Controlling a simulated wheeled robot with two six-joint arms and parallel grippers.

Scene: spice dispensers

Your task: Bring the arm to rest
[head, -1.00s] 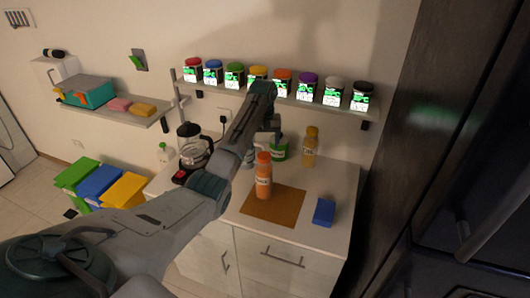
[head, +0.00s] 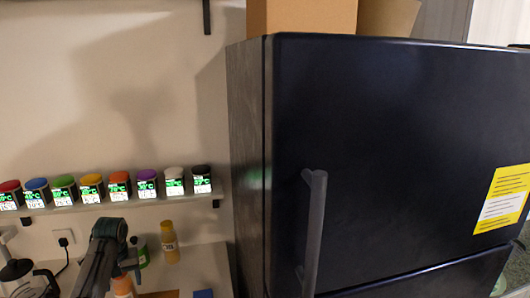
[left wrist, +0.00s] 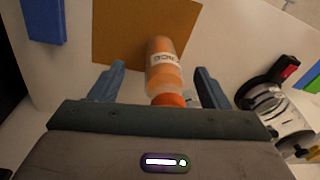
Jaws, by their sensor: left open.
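My left gripper (left wrist: 155,85) is open in the left wrist view, with its two blue-grey fingers spread. An orange bottle (left wrist: 163,65) with an orange cap and a white label shows between and beyond the fingers, beside or on the brown mat (left wrist: 115,30); I cannot tell whether a finger touches it. In the head view my left arm and gripper (head: 128,260) are at the lower left, over the counter. The orange bottle (head: 122,284) is partly hidden behind the arm there. My right gripper is in no view.
Several spice dispensers (head: 118,187) with coloured lids line a wall shelf (head: 100,208). A yellow bottle (head: 169,243) and a green container (head: 141,250) stand behind on the counter. A blue block (left wrist: 43,20) lies near the mat. A coffee maker (left wrist: 270,100) is opposite. A dark fridge (head: 400,150) fills the right.

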